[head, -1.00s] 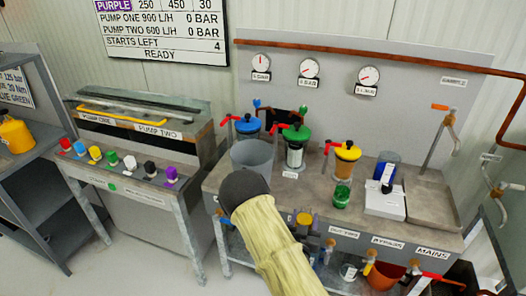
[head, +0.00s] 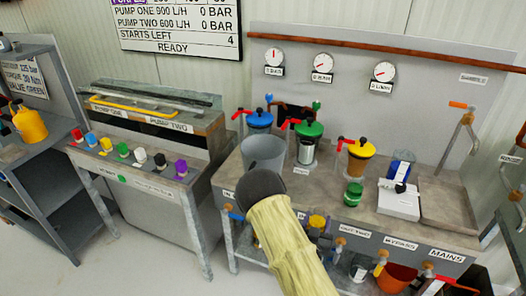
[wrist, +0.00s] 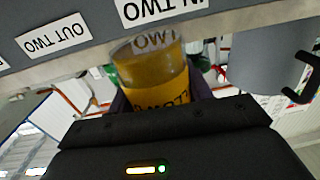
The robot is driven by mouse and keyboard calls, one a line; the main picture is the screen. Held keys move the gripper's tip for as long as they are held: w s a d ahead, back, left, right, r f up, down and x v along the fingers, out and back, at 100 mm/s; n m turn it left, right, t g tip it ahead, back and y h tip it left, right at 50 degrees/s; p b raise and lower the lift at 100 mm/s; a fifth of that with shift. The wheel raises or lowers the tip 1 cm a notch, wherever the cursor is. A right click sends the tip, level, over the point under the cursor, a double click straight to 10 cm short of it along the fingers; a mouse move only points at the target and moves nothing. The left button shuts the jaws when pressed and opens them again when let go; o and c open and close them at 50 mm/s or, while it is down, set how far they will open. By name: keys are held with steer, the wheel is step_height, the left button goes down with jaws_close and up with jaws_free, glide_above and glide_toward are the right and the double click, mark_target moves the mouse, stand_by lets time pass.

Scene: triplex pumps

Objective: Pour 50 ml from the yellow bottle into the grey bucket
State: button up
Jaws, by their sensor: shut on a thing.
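The yellow bottle (wrist: 150,70), amber and see-through with a yellow lettered band, is between my gripper's fingers (wrist: 157,98) in the wrist view. My gripper is shut on it. In the head view my gripper (head: 318,226) is low at the bench's front edge, partly behind my arm; the bottle's yellow top (head: 317,221) shows between purple fingers. The grey bucket (head: 263,152) stands upright on the bench top, beyond my forearm and up-left of the bottle. The bottle is apart from the bucket. The liquid level is unclear.
A green jar (head: 353,194) and a white scale (head: 399,200) are to the right. Labelled valves line the bench front (head: 400,245). A button console (head: 130,165) and a shelf with a yellow can (head: 30,123) are left.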

step_height(320, 180, down, 5)
steer(key=b, duration=0.2)
steer(key=shift+s+d+b, duration=0.1)
steer(key=shift+b, duration=0.3)
steer(key=shift+r, duration=0.15)
